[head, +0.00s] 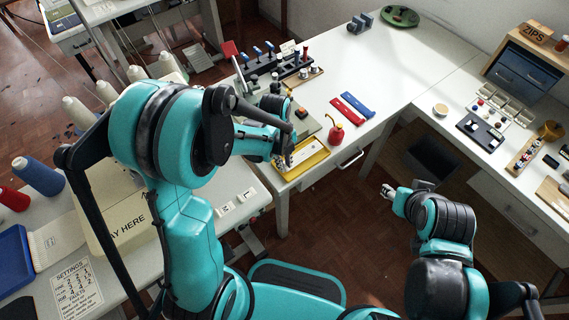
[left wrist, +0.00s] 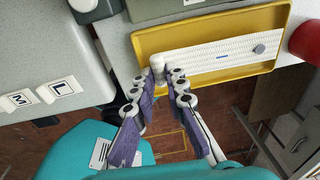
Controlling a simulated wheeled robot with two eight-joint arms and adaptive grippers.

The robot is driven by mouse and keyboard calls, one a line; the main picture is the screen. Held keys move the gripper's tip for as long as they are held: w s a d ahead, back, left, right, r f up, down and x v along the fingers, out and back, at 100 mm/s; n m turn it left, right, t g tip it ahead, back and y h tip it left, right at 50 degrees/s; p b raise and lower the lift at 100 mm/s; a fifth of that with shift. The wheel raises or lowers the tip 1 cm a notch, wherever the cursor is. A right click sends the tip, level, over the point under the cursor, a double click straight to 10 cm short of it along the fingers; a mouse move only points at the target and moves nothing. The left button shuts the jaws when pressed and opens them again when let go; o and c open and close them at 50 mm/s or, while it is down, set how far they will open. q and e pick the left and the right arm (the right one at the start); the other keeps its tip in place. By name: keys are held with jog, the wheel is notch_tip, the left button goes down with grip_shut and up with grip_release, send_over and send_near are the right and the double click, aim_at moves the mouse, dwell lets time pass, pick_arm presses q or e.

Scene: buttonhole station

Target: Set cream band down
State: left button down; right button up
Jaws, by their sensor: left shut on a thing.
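The cream band (left wrist: 220,55) is a pale ribbed strip with a small blue mark and a grey round button near its far end. It stretches along the yellow tray (left wrist: 150,43), within the tray's outline; I cannot tell whether it rests on the tray floor. The tray also shows in the head view (head: 309,168) at the table's front edge. My left gripper (left wrist: 158,78) is shut on the band's near end, at the tray's left front. In the head view my left gripper (head: 287,160) is over the tray's left side. My right gripper (head: 387,191) is away from the tables, over the floor; its opening is unclear.
A red oil can (head: 336,132) stands just right of the tray. A red band (head: 348,111) and a blue band (head: 358,104) lie behind it. Lettered tiles (left wrist: 57,90) lie on the grey surface at left. The white table's right part is mostly clear.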

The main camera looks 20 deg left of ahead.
pick_arm(q)
jog(key=shift+s+r, duration=0.1)
jog(key=shift+f+b, duration=0.6)
jog(key=shift+f, duration=0.05)
jog(key=c, duration=1.5)
grip_release()
jog(key=shift+c, duration=0.2)
jog(key=shift+r, duration=0.1)
